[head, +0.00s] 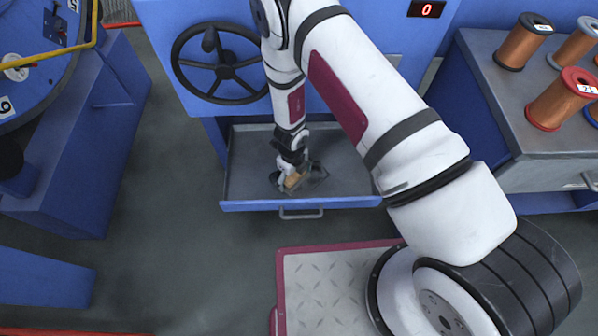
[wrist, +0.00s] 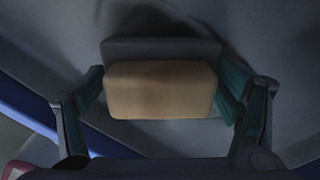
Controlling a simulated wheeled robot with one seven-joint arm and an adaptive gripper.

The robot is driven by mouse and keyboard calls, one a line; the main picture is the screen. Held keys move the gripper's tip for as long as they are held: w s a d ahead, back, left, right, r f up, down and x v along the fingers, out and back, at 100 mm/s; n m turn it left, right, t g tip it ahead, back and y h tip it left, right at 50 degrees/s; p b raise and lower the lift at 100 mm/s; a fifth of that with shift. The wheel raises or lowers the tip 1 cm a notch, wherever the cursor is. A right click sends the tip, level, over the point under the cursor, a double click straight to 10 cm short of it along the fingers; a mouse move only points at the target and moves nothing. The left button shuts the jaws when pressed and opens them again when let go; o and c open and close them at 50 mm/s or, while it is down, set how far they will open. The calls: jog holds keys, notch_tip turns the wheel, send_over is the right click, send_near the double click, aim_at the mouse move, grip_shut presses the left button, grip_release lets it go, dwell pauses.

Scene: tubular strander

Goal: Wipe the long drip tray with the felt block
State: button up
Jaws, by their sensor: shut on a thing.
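The long drip tray (head: 345,176) is a shallow grey drawer with a blue front edge, pulled out below the blue machine. The felt block (wrist: 160,91) has a tan wooden grip with a dark grey felt pad showing behind it. My gripper (wrist: 162,97) is shut on the block, a finger at each end. In the head view, my gripper (head: 294,177) and the block (head: 292,181) are low inside the tray, near its front edge. I cannot tell whether the felt touches the floor of the tray. A dark patch, shadow or stain, shows beyond the block in the wrist view.
A black handwheel (head: 222,64) is on the machine face above the tray. A grey bench (head: 500,110) with several copper spools stands at the right. A blue frame (head: 90,140) stands at the left. The grey floor in front and left of the tray is clear.

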aim_at(319, 175)
jog(key=shift+s+a+p, duration=0.2)
jog(key=shift+a+p, duration=0.3)
jog(key=shift+a, duration=0.35)
jog(key=shift+c, duration=1)
jog(key=shift+a+p, duration=0.7)
jog(key=shift+w+a, duration=0.1)
jog(key=shift+a, duration=0.5)
jog(key=shift+w+f+b, duration=0.1)
jog(key=shift+w+b, duration=0.3)
jog(key=shift+w, duration=0.65)
jog(key=shift+d, duration=1.7)
jog(key=shift+s+d+b, duration=0.1)
jog(key=shift+d+b, duration=0.7)
jog(key=shift+d, duration=1.05)
jog(key=shift+s+d+b, duration=0.1)
jog(key=shift+d+b, duration=1.65)
jog(key=shift+d, duration=1.15)
jog(key=shift+f, duration=0.1)
